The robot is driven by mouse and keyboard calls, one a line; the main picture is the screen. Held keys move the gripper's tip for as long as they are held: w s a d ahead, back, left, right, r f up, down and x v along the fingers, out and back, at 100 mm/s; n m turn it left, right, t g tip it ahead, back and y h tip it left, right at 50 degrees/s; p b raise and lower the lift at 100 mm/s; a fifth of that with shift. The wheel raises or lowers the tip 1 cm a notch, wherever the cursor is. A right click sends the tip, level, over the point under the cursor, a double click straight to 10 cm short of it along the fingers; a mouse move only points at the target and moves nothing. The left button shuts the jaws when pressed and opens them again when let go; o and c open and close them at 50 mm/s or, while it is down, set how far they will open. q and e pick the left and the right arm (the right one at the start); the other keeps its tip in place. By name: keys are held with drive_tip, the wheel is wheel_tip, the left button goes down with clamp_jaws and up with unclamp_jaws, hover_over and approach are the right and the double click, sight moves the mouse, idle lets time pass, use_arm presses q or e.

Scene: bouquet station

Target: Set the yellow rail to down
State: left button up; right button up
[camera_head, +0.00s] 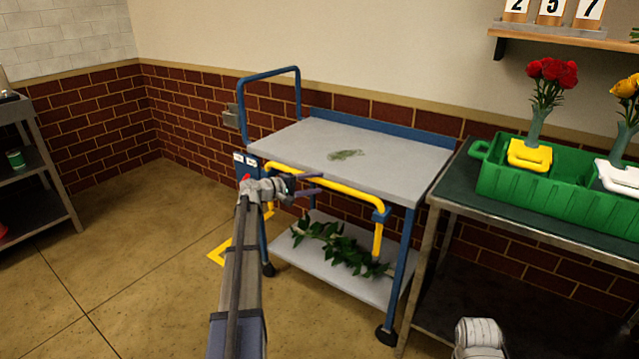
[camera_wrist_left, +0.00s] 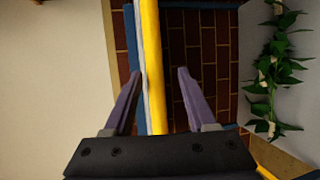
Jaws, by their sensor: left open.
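The yellow rail (camera_head: 335,187) runs along the near side of a blue and grey cart (camera_head: 400,170), about level with its top shelf. Its right end bends down at a blue bracket. My left gripper (camera_head: 318,184) is at the rail's left half, its purple fingers pointing at the cart. In the left wrist view the rail (camera_wrist_left: 152,60) crosses the gap between the open fingers (camera_wrist_left: 160,95), nearer the left finger. I cannot tell whether that finger touches it. My right gripper's fingers are not visible.
Leafy garland (camera_head: 335,246) lies on the cart's lower shelf and a green sprig (camera_head: 346,154) on top. A bench (camera_head: 450,190) with a green crate (camera_head: 500,185) of flower vases stands close at right. A grey shelf unit (camera_head: 45,170) is at left. Floor between is clear.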

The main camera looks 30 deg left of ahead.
use_arm(q)
drive_tip(key=shift+p+v, duration=0.4)
drive_tip(key=shift+v, duration=2.3)
drive_tip(key=s+d+f+m+g, duration=0.3)
drive_tip(key=d+f, duration=0.1)
drive_tip(key=d, duration=0.8)
drive_tip(key=s+d+f+m+g, duration=0.3)
drive_tip(key=d+f+g, duration=0.1)
drive_tip(key=d, duration=0.8)
drive_tip(key=s+d+f+m+g, duration=0.3)
drive_tip(key=d+f, duration=0.1)
drive_tip(key=d, duration=0.7)
drive_tip(key=s+d+f+m+g+y, duration=0.1)
drive_tip(key=s+d+f+m+y, duration=0.2)
drive_tip(key=s, duration=0.4)
drive_tip(key=s+d+f+m+g+y, duration=0.1)
drive_tip(key=s+d+m+g+y, duration=0.15)
drive_tip(key=s+d, duration=0.4)
drive_tip(key=s+d+f+m+g+y, duration=0.1)
drive_tip(key=s+d+f+m+y, duration=0.15)
drive_tip(key=s, duration=0.65)
wheel_tip(320, 180, up, 33)
drive_tip(key=p, duration=3.2)
drive_tip(key=shift+w, duration=0.15)
